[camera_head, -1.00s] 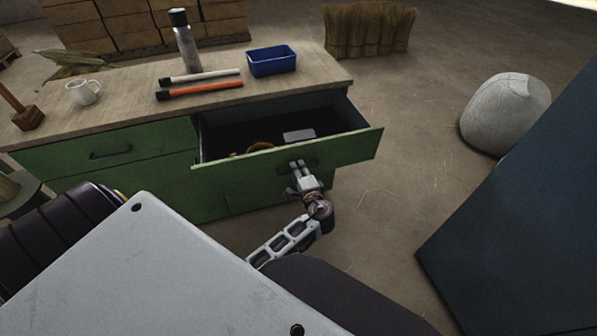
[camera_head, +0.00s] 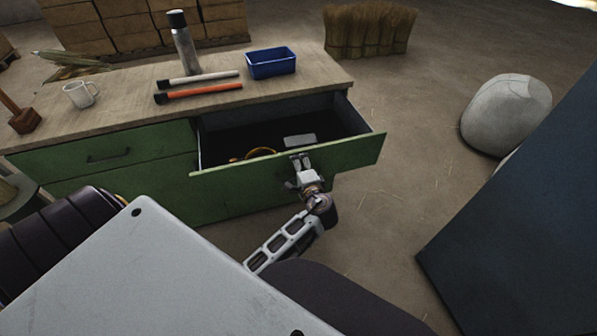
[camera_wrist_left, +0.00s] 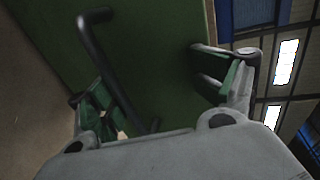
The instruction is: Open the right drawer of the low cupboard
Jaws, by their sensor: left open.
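The low cupboard (camera_head: 150,190) is green with a wooden top. My left gripper (camera_head: 302,162) is at the front of this drawer. In the left wrist view, my left gripper (camera_wrist_left: 145,80) is open, with the dark bar handle (camera_wrist_left: 112,70) between its fingers, closer to the left one. I cannot tell whether a finger touches the handle. My right gripper is not in view.
On the top stand a mug (camera_head: 80,94), a bottle (camera_head: 183,45), a blue tray (camera_head: 271,62), a white rod (camera_head: 198,77), an orange rod (camera_head: 200,93) and a mallet (camera_head: 22,115). The left drawer (camera_head: 100,155) is shut.

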